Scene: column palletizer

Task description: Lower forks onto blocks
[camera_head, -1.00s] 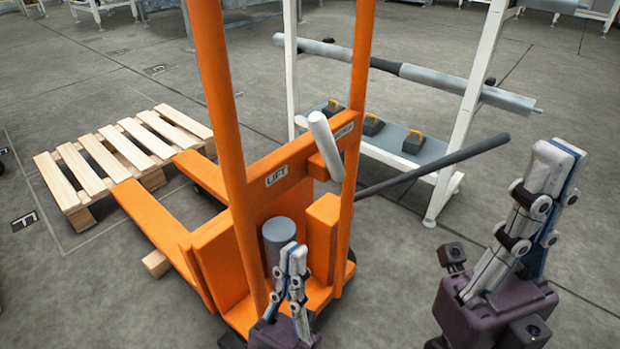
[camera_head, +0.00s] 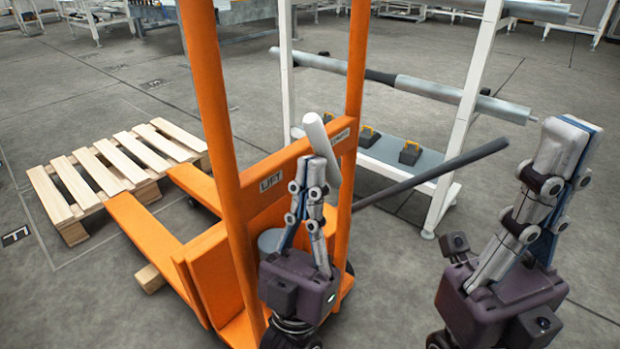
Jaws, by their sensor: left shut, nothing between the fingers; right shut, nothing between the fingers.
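The orange lift (camera_head: 228,140) has two forks. The nearer fork (camera_head: 140,222) and the farther fork (camera_head: 192,182) extend left to a wooden pallet (camera_head: 60,198). A small wooden block (camera_head: 150,279) lies on the floor at the nearer fork's near side; I cannot tell whether they touch. A light grey handle (camera_head: 318,138) tilts from the crossbar marked LIFT, and a long dark bar (camera_head: 440,172) sticks out to the right. My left gripper (camera_head: 307,168) is shut and empty, overlapping the handle's lower part; contact is unclear. My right gripper (camera_head: 566,140) is shut and empty at the right.
A white rack (camera_head: 468,100) behind the lift carries grey rollers (camera_head: 460,97) and a low shelf with black-and-yellow items (camera_head: 410,152). Open concrete floor lies between the rack and my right arm, and around the pallet. Metal benches stand at the back.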

